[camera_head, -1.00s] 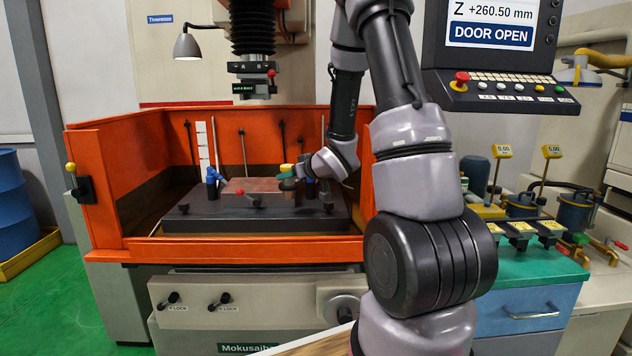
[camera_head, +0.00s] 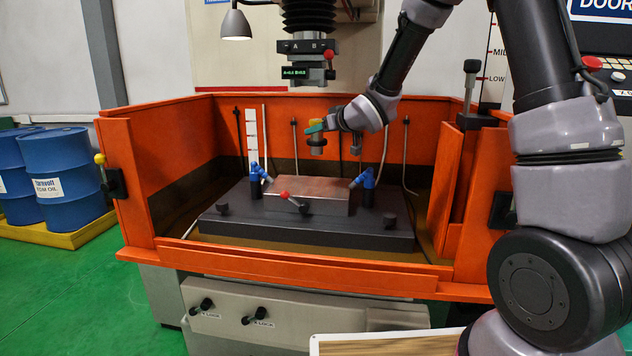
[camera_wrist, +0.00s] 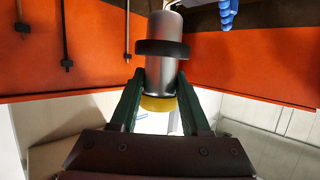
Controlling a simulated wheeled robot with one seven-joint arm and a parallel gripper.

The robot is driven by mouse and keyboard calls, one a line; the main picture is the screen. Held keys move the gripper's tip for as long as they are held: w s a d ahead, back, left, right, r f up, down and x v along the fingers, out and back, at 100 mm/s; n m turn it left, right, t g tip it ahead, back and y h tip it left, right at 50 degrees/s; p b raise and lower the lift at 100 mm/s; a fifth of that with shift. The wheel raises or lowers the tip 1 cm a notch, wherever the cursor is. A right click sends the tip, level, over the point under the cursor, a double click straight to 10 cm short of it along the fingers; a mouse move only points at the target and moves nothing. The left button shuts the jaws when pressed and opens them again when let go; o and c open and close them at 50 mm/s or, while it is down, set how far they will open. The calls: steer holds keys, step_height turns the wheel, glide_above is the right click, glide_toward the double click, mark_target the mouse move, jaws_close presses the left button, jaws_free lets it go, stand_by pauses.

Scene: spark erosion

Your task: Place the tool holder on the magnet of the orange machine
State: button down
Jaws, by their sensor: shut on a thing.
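The tool holder (camera_head: 316,141) is a grey cylinder with a dark ring and a yellow end. My gripper (camera_head: 312,129) is shut on it near the yellow end and holds it upright in the air, inside the orange machine's tank. In the wrist view, both green fingers of my gripper (camera_wrist: 161,98) press on the sides of the holder (camera_wrist: 163,75). A block with a reddish-brown top (camera_head: 318,187), which looks like the magnet, sits on the dark bed plate (camera_head: 240,220). In the head view the holder appears above it, with a visible gap.
The machine head (camera_head: 306,60) hangs above. Orange tank walls (camera_head: 160,165) surround the bed. Blue drums (camera_head: 68,175) stand far left.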

step_height(320, 180, down, 10)
steer(key=shift+r, duration=0.1)
stand_by(0.4)
steer(key=shift+c, duration=1.9)
jaws_free()
steer(key=shift+f, duration=0.25)
